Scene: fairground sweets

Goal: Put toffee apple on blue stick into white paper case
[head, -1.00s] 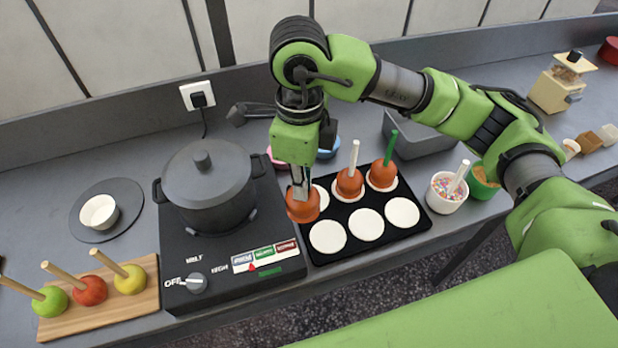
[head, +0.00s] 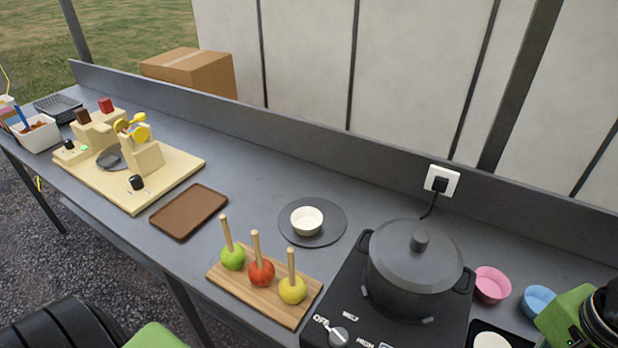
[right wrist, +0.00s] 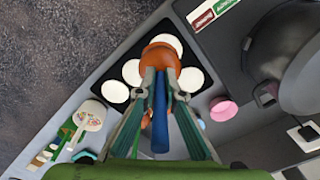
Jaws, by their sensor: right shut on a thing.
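The toffee apple (right wrist: 160,57), orange-brown on a blue stick (right wrist: 160,125), shows in the right wrist view. My right gripper (right wrist: 160,78) is shut on it, with a finger on each side of the stick. Beyond it lies the black tray with white discs; I cannot tell how high the apple hangs above it. The white paper case (head: 306,221) stands empty and upright on a dark round plate (head: 331,237) in the head view, left of the pot. My left gripper is in no view.
A lidded pot (head: 415,270) stands on the hotplate, right of the case. A wooden board (head: 257,305) with three apples on upright sticks is in front of the plate. A brown tray (head: 189,211) lies to the left. Pink (head: 492,284) and blue (head: 537,300) cases are right of the pot.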

